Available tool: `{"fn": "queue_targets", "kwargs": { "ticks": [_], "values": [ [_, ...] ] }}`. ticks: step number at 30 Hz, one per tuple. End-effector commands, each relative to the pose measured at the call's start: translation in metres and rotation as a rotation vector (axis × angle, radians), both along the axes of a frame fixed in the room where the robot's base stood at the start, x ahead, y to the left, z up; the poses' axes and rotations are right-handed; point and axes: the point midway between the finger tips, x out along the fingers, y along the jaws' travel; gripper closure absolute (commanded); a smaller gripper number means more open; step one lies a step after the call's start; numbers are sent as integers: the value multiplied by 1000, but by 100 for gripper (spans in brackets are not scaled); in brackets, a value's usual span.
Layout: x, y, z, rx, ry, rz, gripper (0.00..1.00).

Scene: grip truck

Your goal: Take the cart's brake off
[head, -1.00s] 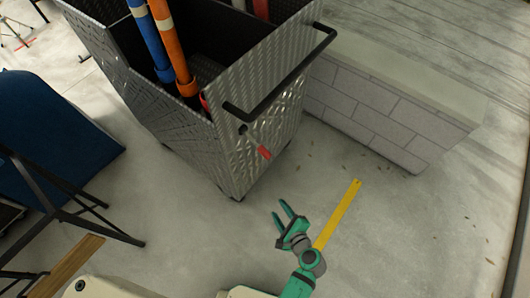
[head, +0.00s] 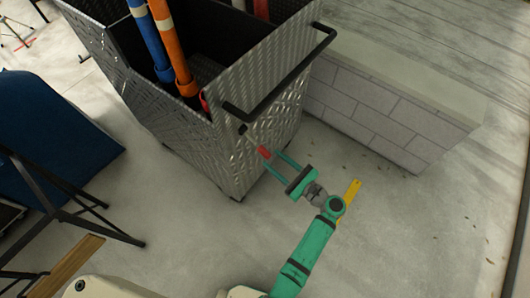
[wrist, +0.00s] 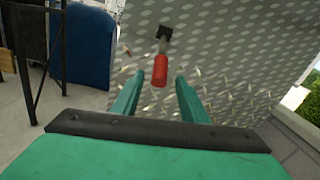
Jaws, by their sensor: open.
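The cart (head: 185,130) is a tall box of silver diamond-plate metal with a black push handle (head: 283,75) along its top edge. A brake lever with a red grip (head: 264,152) hangs from a dark pivot (head: 242,129) on the cart's near face. In the wrist view the red grip (wrist: 160,70) points down from its black mount (wrist: 165,33), ahead of the gap between my fingers. My gripper (head: 279,164) is open and empty, its green fingertips close to the red grip. Whether they touch it I cannot tell.
A low white block wall (head: 375,120) stands right of the cart. A yellow strip (head: 351,192) lies on the concrete floor, partly behind my arm. Blue and orange poles (head: 172,45) stand in the cart. A dark blue object (head: 60,130) and a black-legged stand (head: 75,215) are at left.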

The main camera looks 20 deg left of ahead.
Motion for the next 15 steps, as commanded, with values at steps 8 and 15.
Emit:
{"fn": "queue_targets", "kwargs": {
  "ticks": [8, 15],
  "values": [
    [18, 38, -1, -1, 1, 2, 60],
    [24, 50, -1, -2, 0, -1, 60]
  ]
}}
